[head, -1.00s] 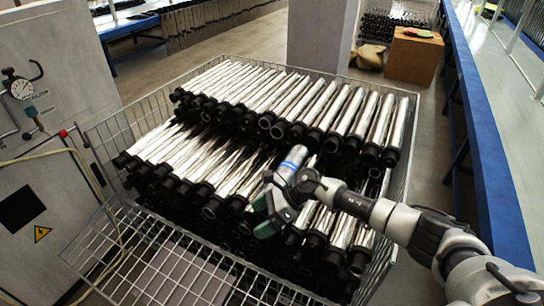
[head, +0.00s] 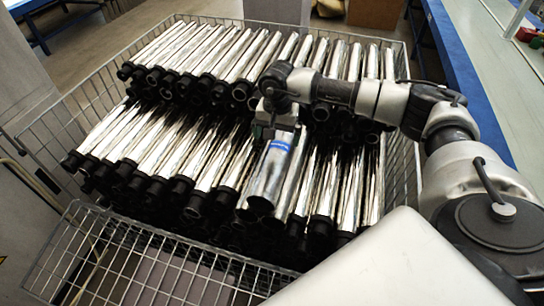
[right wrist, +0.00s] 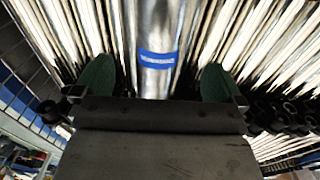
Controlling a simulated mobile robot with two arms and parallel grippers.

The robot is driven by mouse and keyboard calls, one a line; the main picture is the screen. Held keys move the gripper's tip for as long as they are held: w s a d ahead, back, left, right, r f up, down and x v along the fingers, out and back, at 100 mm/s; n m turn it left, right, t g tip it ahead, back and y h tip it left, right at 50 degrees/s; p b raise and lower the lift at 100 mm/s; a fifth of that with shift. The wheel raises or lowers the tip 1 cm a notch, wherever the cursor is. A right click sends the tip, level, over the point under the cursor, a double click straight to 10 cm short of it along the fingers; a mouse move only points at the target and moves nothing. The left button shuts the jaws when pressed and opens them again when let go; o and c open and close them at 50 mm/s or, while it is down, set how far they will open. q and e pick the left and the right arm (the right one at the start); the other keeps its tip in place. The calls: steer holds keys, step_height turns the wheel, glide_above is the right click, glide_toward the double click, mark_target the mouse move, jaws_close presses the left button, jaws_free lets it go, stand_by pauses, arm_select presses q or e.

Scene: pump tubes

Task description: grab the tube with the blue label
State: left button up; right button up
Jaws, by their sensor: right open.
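The tube with the blue label (head: 268,178) is a shiny metal tube with a black end, lying on top of the front row of tubes in the wire basket. Its blue label also shows in the right wrist view (right wrist: 158,60). My right gripper (head: 272,122) is over the upper part of this tube, near the label. In the right wrist view my right gripper (right wrist: 157,80) is open, with one green finger on each side of the labelled tube and a gap to both. My left gripper is not in view.
The wire basket (head: 150,262) holds two rows of similar shiny tubes with black ends, close around the labelled one. A grey cabinet stands at the left. A blue-edged table (head: 470,90) runs along the right.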

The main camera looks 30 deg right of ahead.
mark_target(277, 152)
steer(key=f, duration=0.2)
steer(key=shift+s+f, duration=0.2)
steer(key=shift+f, duration=0.5)
step_height(277, 152, down, 5)
steer(key=shift+r+p, duration=0.1)
steer(key=shift+p, duration=1)
steer(key=shift+w+f, duration=0.1)
steer(key=shift+f, duration=0.2)
steer(key=shift+c, duration=0.6)
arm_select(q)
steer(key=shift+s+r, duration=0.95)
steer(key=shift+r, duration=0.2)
arm_select(e)
steer(key=c, duration=1.2)
